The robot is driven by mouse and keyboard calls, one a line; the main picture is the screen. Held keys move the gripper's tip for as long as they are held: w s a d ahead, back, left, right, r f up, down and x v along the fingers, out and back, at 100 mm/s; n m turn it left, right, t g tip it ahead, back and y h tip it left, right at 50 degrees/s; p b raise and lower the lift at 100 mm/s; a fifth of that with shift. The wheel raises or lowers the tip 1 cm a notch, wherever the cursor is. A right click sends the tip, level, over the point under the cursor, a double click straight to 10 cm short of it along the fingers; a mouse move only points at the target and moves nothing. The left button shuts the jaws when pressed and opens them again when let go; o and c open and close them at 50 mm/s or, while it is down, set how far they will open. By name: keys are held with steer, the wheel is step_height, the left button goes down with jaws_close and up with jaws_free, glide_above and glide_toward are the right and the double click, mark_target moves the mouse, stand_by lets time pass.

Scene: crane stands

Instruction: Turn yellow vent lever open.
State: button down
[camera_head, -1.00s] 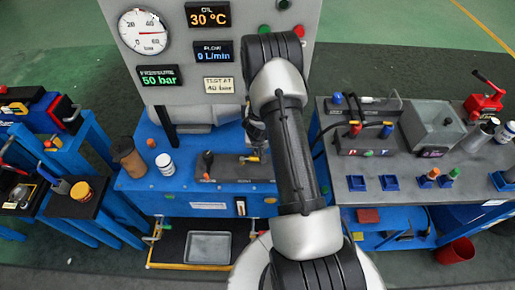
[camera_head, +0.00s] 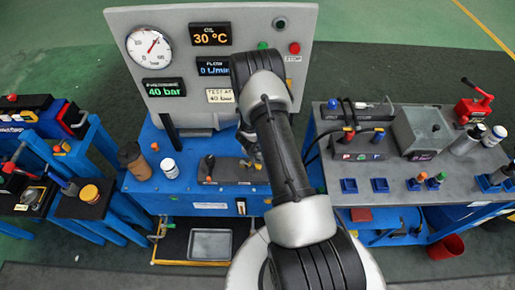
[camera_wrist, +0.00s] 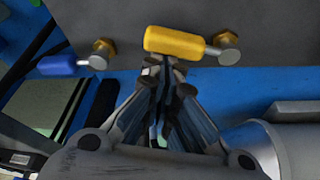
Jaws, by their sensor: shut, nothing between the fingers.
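The yellow lever (camera_wrist: 178,43) lies roughly sideways at the top middle of the wrist view. Its metal stem meets a round silver pivot (camera_wrist: 229,48) with a brass nut on the right. My gripper (camera_wrist: 164,64) is shut and empty, its fingertips just below the lever's grip in the picture. I cannot tell whether they touch it. In the head view my gripper (camera_head: 246,138) is partly hidden by my own arm, over the blue bench. A small yellow part shows near it there, on a dark block (camera_head: 226,172).
A blue lever (camera_wrist: 60,65) with its own brass nut sits left of the yellow one. A grey cylinder (camera_wrist: 290,145) is at lower right in the wrist view. The gauge panel (camera_head: 180,100) stands behind the bench. The pressure display (camera_head: 164,87) reads 40 bar.

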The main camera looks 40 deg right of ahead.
steer(key=m+p, duration=0.1)
steer(key=s+a+m+p, duration=0.1)
steer(key=p, duration=0.1)
steer(key=shift+s+a+r+m+g, duration=0.1)
steer(key=shift+s+r+m+g, duration=0.15)
steer(key=shift+m+g, duration=0.15)
steer(key=m, duration=0.1)
steer(key=a+m+p, duration=0.1)
steer(key=s+m+g, duration=0.1)
steer(key=shift+s+a+f+m+h+p, duration=0.1)
steer(key=shift+a+f+m+h+p, duration=0.15)
steer(key=shift+a+m+h+p, duration=0.1)
steer(key=a+m, duration=0.1)
steer(key=a+m+g, duration=0.1)
steer(key=m, duration=0.1)
steer(key=a+m+b, duration=0.1)
steer(key=m, duration=0.1)
steer(key=shift+s+g, duration=0.35)
steer(key=shift+g, duration=0.05)
steer(key=shift+a, duration=0.7)
steer(key=shift+w, duration=0.1)
steer(key=shift+a, duration=0.1)
steer(key=v, duration=1.2)
steer(key=shift+d, duration=0.25)
steer(key=shift+r, duration=0.15)
